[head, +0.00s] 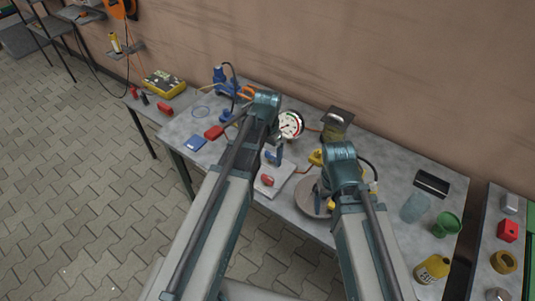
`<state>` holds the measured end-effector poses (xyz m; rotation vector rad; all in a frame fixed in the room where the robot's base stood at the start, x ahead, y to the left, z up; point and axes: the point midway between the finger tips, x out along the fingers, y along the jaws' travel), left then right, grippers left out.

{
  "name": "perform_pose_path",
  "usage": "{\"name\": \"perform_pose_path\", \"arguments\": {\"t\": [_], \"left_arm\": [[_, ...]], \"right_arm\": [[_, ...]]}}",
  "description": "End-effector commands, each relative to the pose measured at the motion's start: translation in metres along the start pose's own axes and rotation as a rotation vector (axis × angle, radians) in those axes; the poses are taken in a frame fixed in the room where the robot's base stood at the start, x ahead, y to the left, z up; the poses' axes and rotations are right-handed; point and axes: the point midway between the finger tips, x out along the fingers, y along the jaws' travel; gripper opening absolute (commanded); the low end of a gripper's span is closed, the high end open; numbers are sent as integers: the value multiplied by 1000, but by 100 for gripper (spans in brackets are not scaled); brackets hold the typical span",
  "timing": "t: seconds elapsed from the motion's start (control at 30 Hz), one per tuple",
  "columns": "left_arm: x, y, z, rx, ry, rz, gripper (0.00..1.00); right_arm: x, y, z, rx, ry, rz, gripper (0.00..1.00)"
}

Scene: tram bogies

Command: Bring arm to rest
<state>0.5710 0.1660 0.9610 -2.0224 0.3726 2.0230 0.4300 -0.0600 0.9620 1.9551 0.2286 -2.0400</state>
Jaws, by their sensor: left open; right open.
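My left arm (245,145) reaches up over the middle of the workbench (188,128), and its bent joint is near the pressure gauge (290,124). My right arm (342,165) reaches over the bench further right, beside a round disc (308,199) and some yellow parts (316,157). My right gripper is hidden behind its arm. Neither arm is seen holding anything.
Red (213,132) and blue (195,142) blocks and a blue pump-like device (220,76) lie left. A plate with a red piece (267,180) lies between the arms. A green cup (446,224), glass jar (414,207) and yellow can (432,269) stand right. A wall closes the back.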

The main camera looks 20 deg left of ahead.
Motion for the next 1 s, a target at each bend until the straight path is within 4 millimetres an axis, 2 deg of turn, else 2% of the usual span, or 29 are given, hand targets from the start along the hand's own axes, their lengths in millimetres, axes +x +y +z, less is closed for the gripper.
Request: {"name": "perform_pose_path", "arguments": {"t": [0.03, 0.1, 0.57, 0.77, 1.0], "left_arm": [[-9, 0, 0, 0, 0, 0, 98], [-12, 0, 0, 0, 0, 0, 98], [-9, 0, 0, 0, 0, 0, 98], [1, 0, 0, 0, 0, 0, 98], [26, 0, 0, 0, 0, 0, 98]], "right_arm": [[-9, 1, 0, 0, 0, 0, 80], [-12, 1, 1, 0, 0, 0, 80], [-9, 1, 0, 0, 0, 0, 80], [1, 0, 0, 0, 0, 0, 80], [26, -2, -2, 0, 0, 0, 80]]}}
